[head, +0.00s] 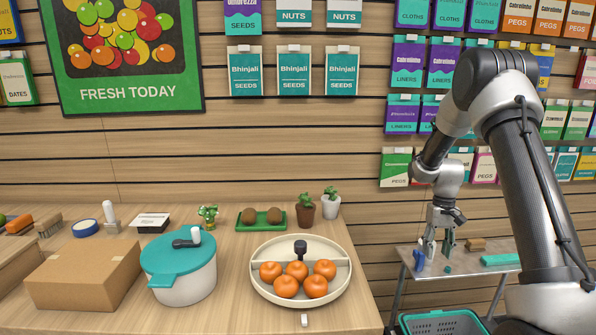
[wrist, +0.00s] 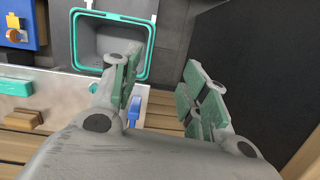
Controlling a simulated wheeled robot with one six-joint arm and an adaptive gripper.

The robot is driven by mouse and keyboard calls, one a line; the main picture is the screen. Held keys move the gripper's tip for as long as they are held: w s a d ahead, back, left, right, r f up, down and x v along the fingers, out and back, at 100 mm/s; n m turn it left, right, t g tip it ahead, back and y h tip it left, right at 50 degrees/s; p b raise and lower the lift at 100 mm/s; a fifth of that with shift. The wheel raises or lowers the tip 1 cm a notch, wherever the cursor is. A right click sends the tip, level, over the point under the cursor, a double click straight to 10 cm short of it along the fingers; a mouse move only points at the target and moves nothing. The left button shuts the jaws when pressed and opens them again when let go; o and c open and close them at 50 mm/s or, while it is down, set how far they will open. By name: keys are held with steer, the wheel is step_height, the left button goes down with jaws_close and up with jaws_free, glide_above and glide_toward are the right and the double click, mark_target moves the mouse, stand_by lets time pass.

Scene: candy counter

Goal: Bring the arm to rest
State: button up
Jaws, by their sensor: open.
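My gripper (head: 437,250) hangs from my raised arm at the right of the head view, over or in front of a small metal side table (head: 430,290). In the wrist view my gripper (wrist: 160,95) has its green-padded fingers spread apart with nothing between them. A blue object (head: 419,260) shows close beside the left finger in the head view. A blue piece also shows beside the left finger in the wrist view (wrist: 134,110). I cannot tell whether the finger touches it.
A teal-rimmed basket (head: 440,316) is below the side table. The wooden counter at left holds a divided tray (head: 258,284) with several oranges, a teal-lidded pot (head: 185,290), a cardboard box (head: 75,285) and small plants. Hanging packets line the slatted wall behind my arm.

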steer(key=s+a+r+t, duration=0.3)
steer(key=s+r, duration=1.1)
steer(key=s, duration=0.2)
steer(key=s+a+r+t, duration=0.3)
steer(key=s+a+r, duration=0.1)
steer(key=s+r, duration=1)
steer(key=shift+s+a+n+t, duration=0.3)
steer(key=shift+s+n, duration=0.1)
steer(key=shift+s, duration=0.5)
